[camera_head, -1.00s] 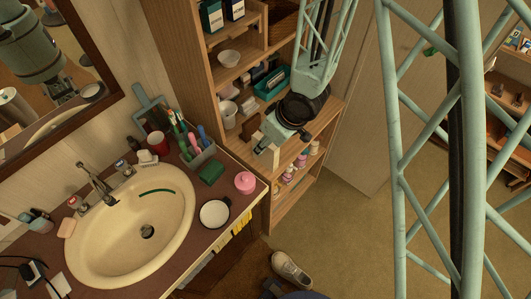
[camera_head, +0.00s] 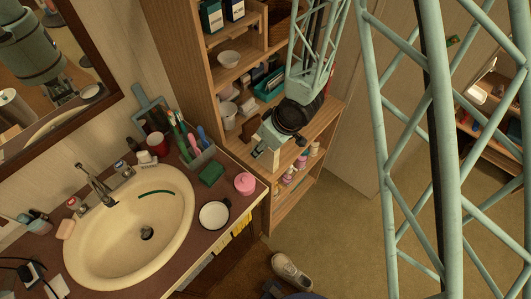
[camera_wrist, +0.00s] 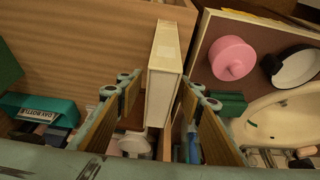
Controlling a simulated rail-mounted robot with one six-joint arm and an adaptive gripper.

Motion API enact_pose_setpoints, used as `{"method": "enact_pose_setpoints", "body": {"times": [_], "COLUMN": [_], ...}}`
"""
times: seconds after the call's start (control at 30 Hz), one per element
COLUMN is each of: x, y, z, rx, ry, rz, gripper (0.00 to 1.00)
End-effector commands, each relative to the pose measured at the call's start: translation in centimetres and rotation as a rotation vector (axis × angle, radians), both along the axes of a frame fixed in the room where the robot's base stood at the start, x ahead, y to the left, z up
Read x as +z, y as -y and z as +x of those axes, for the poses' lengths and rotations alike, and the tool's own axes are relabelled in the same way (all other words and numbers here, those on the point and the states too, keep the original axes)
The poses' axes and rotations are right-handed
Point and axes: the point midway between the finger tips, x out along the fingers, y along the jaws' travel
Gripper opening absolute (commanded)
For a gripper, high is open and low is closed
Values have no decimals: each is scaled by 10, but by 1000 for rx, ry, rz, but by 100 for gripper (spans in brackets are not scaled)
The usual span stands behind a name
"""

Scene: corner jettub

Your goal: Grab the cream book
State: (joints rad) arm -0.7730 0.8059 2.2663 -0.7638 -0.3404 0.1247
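The cream book (camera_wrist: 163,95) is a pale block in the middle of the wrist view, with its narrow face toward the camera. My gripper (camera_wrist: 162,85) has one finger on each side of it. The right finger looks close against the book, while a thin gap seems to show at the left. I cannot tell whether both pads touch it. In the head view my gripper (camera_head: 268,148) is by the front left edge of the wooden shelf (camera_head: 323,118). A cream surface shows at its end there, small and partly hidden.
A teal tray (camera_wrist: 40,110) stands on the shelf. To the right, the counter holds a pink jar (camera_head: 245,184), a round white dish (camera_head: 214,215), a green block (camera_head: 211,174) and a brush holder (camera_head: 201,157). The sink (camera_head: 100,255) is farther left. A shoe (camera_head: 291,270) lies on the floor.

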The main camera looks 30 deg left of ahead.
Motion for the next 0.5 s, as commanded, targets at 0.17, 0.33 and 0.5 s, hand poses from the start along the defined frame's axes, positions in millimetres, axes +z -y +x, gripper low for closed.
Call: {"method": "enact_pose_setpoints", "body": {"times": [0.17,0.33,0.5], "x": [-15,-29,-38], "y": [-5,-11,-15], "z": [1,2,3], "rx": [0,1,0], "ry": [-1,-1,0], "rz": [-1,-1,-1], "gripper": [34,34,34]}}
